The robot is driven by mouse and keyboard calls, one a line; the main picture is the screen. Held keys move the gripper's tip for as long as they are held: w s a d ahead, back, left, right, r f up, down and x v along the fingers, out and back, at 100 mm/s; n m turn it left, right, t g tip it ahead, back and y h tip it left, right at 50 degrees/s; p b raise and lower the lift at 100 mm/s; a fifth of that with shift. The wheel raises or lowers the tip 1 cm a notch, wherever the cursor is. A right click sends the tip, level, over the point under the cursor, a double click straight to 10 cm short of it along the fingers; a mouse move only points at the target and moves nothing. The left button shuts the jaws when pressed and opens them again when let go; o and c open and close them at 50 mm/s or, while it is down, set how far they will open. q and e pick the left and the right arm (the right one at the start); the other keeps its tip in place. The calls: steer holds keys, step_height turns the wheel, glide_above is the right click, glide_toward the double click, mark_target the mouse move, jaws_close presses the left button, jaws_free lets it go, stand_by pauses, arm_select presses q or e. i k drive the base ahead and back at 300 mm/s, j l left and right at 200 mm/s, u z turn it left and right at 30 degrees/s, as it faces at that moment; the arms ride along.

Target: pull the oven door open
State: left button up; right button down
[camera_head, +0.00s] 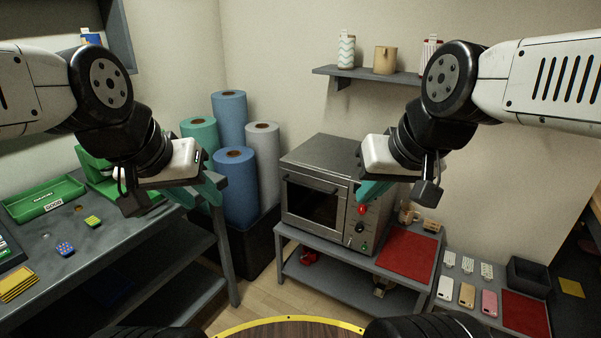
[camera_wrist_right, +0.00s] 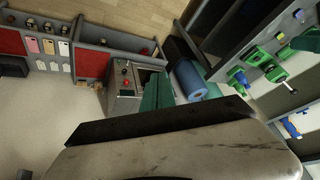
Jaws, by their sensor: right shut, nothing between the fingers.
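The steel oven (camera_head: 350,155) stands on a grey bench against the back wall. Its door (camera_head: 312,202) has a dark window and looks closed, with a handle (camera_head: 311,184) along its top edge. Red and green knobs are on the panel to the door's right. The oven also shows in the right wrist view (camera_wrist_right: 122,100), partly behind my teal fingers. My right gripper (camera_head: 371,191) is shut and empty, in front of the oven's right part and apart from the handle. My left gripper (camera_head: 212,189) is left of the oven, over the left table's edge; its opening is unclear.
Blue, green and grey rolls (camera_head: 235,185) stand in a dark bin left of the oven. A red mat (camera_head: 407,254) lies on the bench right of it. A shelf (camera_head: 367,76) with cups hangs above. A green tray (camera_head: 44,198) sits on the left table.

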mark_target(317, 204)
steer(key=i+j, duration=0.25)
steer(key=i, duration=0.25)
steer(key=i+j, duration=0.25)
steer(key=i, duration=0.25)
